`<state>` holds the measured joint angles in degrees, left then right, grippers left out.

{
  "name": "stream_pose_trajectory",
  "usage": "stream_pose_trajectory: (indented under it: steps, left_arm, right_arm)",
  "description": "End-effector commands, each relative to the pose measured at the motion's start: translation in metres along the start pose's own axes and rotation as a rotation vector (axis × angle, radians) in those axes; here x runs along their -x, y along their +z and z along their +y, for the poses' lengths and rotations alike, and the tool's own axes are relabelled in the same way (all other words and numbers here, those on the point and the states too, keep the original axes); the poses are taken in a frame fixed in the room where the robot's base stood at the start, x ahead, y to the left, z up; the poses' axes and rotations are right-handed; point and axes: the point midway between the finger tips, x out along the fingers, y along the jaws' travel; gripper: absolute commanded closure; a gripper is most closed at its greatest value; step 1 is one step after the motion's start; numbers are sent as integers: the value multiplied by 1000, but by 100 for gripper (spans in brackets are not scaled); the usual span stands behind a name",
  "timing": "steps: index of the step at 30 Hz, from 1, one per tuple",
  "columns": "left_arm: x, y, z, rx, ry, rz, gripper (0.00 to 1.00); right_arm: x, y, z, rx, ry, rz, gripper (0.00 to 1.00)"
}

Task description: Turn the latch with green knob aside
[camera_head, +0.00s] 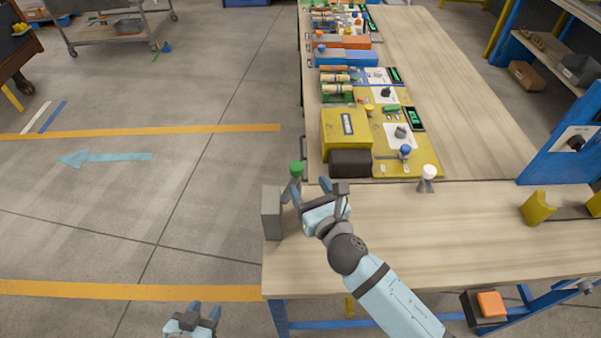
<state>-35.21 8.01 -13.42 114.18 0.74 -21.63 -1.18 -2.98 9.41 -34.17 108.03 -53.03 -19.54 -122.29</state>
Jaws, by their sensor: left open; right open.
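The latch with the green knob (296,168) stands at the left edge of the near wooden table, by a grey block (271,213). The knob sits on top of a grey stem. My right gripper (311,190) is open, just right of and below the knob in the picture. One finger overlaps the area near the stem, and I cannot tell whether it touches. My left gripper (203,314) is open and empty at the bottom edge, over the floor and away from the table.
A white-knobbed piece (428,173) and a blue-knobbed one (405,151) stand further right. A yellow box (346,130) and a dark block (350,163) lie behind the latch. Yellow blocks (538,207) sit at the right. The table middle (460,235) is clear.

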Motion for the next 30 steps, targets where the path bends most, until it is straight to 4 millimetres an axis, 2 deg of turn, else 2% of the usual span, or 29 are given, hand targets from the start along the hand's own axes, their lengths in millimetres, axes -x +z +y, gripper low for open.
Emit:
stream_pose_trajectory:
  steps: [3, 9, 13, 21, 23, 26, 27, 30]
  left_arm:
    - [-3, 4, 0, 0, 0, 0, 57]
    - [-5, 7, 0, 0, 1, 0, 57]
    - [-5, 8, 0, 0, 1, 1, 57]
    - [-5, 7, 0, 0, 1, 1, 57]
    - [-5, 7, 0, 0, 1, 1, 57]
    - [-5, 8, 0, 0, 1, 1, 57]
    - [-6, 8, 0, 0, 1, 1, 57]
    - [-6, 9, 0, 0, 1, 1, 57]
  right_arm:
    - [27, -2, 0, 2, 0, 2, 37]
    - [56, -2, 0, 0, 0, 2, 37]
    - [63, -1, 0, 0, 0, 1, 37]
    - [64, 0, 0, 0, 0, 1, 37]
    - [64, 0, 0, 0, 1, -1, 48]
    - [62, 5, -4, 1, 22, -33, 71]
    - [61, 10, -7, 1, 46, -61, 81]
    - [57, 27, -17, 5, 156, -151, 100]
